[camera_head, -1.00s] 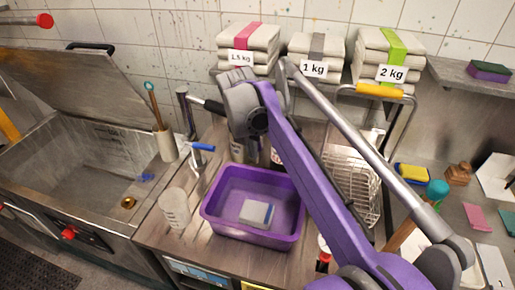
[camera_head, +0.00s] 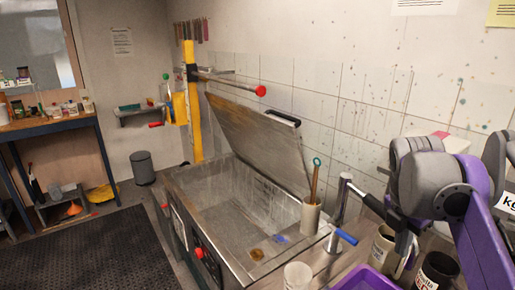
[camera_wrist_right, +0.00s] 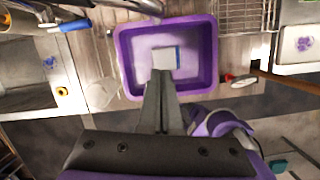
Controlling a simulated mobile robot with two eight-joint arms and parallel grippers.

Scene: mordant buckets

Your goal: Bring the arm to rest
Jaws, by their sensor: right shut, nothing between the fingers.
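My right arm, purple and grey, comes in from the right edge of the head view. Its dark right gripper (camera_head: 404,242) points down among the jars beside the sink and is partly hard to make out there. In the right wrist view the two grey fingers (camera_wrist_right: 161,80) are together with nothing between them. They overlap the near side of a purple tub (camera_wrist_right: 128,62) in that picture. A pale block with a blue edge (camera_wrist_right: 166,56) lies in the tub. My left gripper is in neither view.
A metal sink (camera_head: 240,215) with a raised lid (camera_head: 255,135) stands left of the arm. The dark floor mat (camera_head: 90,250) is clear.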

